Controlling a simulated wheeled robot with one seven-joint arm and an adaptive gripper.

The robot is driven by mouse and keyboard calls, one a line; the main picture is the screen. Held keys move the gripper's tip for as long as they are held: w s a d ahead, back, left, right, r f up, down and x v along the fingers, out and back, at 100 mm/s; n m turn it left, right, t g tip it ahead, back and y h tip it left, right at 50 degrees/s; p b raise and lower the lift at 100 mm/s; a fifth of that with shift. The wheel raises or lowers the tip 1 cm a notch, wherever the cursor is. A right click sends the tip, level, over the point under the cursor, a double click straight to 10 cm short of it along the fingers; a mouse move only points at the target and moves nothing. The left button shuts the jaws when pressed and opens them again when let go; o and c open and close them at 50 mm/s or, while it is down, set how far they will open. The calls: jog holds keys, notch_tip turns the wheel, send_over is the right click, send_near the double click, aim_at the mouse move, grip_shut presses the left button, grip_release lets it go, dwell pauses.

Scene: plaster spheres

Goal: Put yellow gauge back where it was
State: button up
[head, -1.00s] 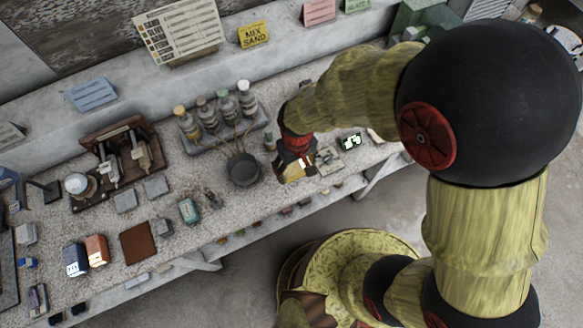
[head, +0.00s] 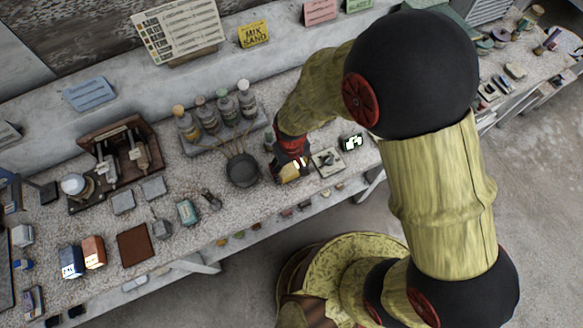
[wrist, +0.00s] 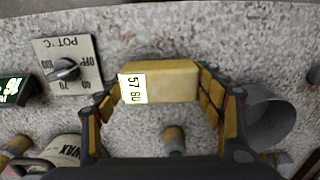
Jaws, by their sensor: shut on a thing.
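The yellow gauge (wrist: 180,82) is a small yellow block with a white readout showing "57 GU" at its left end. In the wrist view it sits between the two fingers of my gripper (wrist: 160,92), which is shut on it. In the head view my gripper (head: 291,163) points down over the speckled bench (head: 213,237), and the gauge (head: 288,174) shows at its tip near the front edge. I cannot tell whether the gauge touches the bench top.
A dark pot (head: 242,172) with sticks is close on the left. A dial plate marked POT °C (wrist: 82,88) and a lit display (head: 352,142) are on the other side. Several bottles (head: 226,106) stand behind. A brown square pad (head: 135,243) lies farther left.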

aim_at(292, 168)
jog(key=o, duration=1)
jog(key=shift+f, duration=0.1)
notch_tip(292, 168, up, 12)
jog(key=shift+r+p, duration=0.25)
jog(key=shift+p, duration=1)
jog(key=w+d+r+m+t, duration=0.1)
jog(key=d+r+m+t, duration=0.15)
jog(key=d+r, duration=1.05)
jog(key=s+d+r+m+t, duration=0.1)
jog(key=s+d+r, duration=0.2)
jog(key=r, duration=0.1)
jog(key=s+d+r+m+t, duration=0.1)
jog(key=s+d+r, duration=0.1)
jog(key=d+r, duration=0.1)
jog(key=s+d+r+m+t, duration=0.1)
jog(key=s+d+r+m, duration=0.1)
jog(key=r, duration=0.3)
jog(key=shift+s+d+r, duration=0.25)
jog(key=shift+s+d, duration=0.55)
jog(key=shift+d, duration=0.1)
